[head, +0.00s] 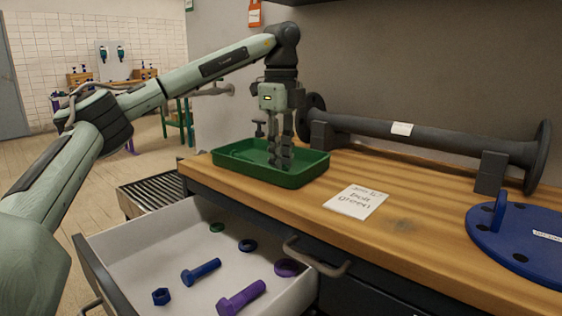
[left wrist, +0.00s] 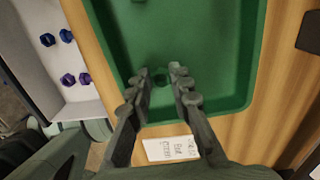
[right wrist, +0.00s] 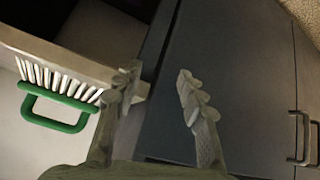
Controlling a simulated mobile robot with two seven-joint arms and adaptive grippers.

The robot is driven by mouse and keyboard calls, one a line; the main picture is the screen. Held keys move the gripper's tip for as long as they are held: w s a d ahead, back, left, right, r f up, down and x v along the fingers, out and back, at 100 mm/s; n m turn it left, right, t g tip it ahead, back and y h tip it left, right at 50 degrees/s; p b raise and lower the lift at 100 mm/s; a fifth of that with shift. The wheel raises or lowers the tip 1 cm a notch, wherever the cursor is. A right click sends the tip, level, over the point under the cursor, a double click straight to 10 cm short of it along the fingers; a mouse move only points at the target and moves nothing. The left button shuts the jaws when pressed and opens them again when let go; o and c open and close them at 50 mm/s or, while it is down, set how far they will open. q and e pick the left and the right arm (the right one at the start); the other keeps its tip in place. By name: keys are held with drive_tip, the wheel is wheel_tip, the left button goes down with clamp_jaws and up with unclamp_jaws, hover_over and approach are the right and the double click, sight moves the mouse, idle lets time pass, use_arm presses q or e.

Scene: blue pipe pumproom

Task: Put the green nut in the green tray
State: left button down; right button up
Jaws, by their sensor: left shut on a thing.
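The green tray (head: 300,180) lies on the wooden bench top and fills the upper middle of the left wrist view (left wrist: 247,60). My left gripper (head: 279,162) points down into the tray, its fingertips low inside the walls. It is shut on the green nut (left wrist: 160,79), a small dark green piece between the fingertips in the left wrist view. The nut is hidden by the fingers in the head view. I cannot tell whether it touches the tray floor. My right gripper (right wrist: 158,78) is open and empty, away from the tray.
An open drawer (head: 150,243) below the tray holds a green ring (head: 217,227), blue bolt (head: 201,270), purple bolt (head: 241,297) and other small parts. A card (head: 356,202) lies right of the tray. A dark flanged pipe (head: 430,137) and blue flange (head: 520,240) occupy the bench.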

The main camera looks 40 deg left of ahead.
use_arm(q)
drive_tip(key=shift+f, duration=0.2)
use_arm(e)
drive_tip(key=shift+w+a+r, duration=0.1)
drive_tip(key=shift+w, duration=0.05)
use_arm(q)
drive_tip(key=c, duration=1.7)
unclamp_jaws()
wheel_tip(320, 180, up, 4)
drive_tip(key=shift+r+p, duration=0.2)
drive_tip(key=shift+p, duration=0.25)
wheel_tip(320, 180, up, 4)
drive_tip(key=shift+f+p, duration=0.25)
drive_tip(key=shift+p, duration=0.5)
use_arm(e)
drive_tip(key=s+d+f+m+g+h, duration=0.1)
drive_tip(key=s+d+f+g+h, duration=0.15)
drive_tip(key=s+d+g, duration=0.4)
use_arm(q)
drive_tip(key=shift+r+p, duration=0.9)
drive_tip(key=shift+r, duration=1.3)
use_arm(e)
drive_tip(key=shift+t+y, duration=0.25)
drive_tip(key=shift+t, duration=0.4)
drive_tip(key=shift+s+d+f, duration=0.1)
drive_tip(key=shift+s+f, duration=0.1)
drive_tip(key=shift+f, duration=1.3)
drive_tip(key=shift+s+d+f, duration=0.1)
drive_tip(key=shift+s+f, duration=0.1)
drive_tip(key=shift+f, duration=1.25)
